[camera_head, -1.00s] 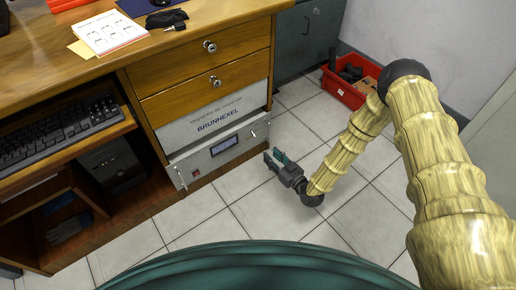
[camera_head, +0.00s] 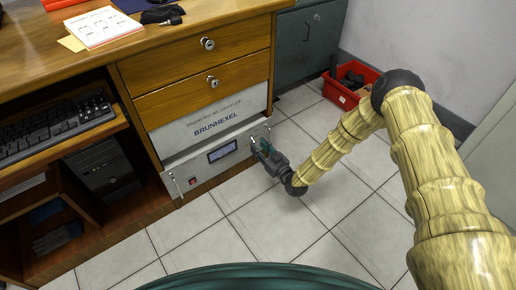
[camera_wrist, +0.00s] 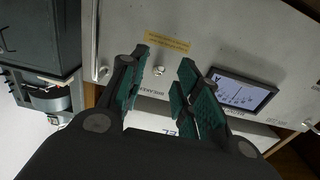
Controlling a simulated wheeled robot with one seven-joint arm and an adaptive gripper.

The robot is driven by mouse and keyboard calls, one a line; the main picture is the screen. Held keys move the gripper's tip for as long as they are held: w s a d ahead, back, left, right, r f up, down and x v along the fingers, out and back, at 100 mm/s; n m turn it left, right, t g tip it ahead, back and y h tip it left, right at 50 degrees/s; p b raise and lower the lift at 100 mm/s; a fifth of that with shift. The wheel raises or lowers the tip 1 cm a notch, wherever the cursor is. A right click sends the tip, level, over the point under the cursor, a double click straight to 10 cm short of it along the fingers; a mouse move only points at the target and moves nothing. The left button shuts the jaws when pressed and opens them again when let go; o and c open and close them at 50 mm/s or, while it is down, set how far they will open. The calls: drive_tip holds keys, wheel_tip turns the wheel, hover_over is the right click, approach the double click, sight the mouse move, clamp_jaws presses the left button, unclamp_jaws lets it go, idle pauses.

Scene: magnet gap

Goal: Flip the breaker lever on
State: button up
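The breaker lever (camera_wrist: 158,70) is a small silvery knob on the light grey front panel (camera_wrist: 225,35) of the BRUNHEXEL cabinet. It shows between my two fingers in the wrist view, below a yellow label, with lettering beside it. My gripper (camera_wrist: 164,60) is open, with green pads on either side of the lever and a gap to each. I cannot tell whether the fingertips reach as deep as the lever. In the head view my gripper (camera_head: 262,148) is at the right end of the panel (camera_head: 208,178) and covers the lever area.
The panel has a lit screen (camera_head: 222,150), a red switch (camera_head: 193,181) and a metal handle (camera_wrist: 95,42) near the lever. Wooden drawers (camera_head: 200,92) are above. A red bin (camera_head: 340,94) stands on the tiled floor at the back. The floor in front is clear.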

drive_tip(key=shift+x, duration=0.9)
clamp_jaws()
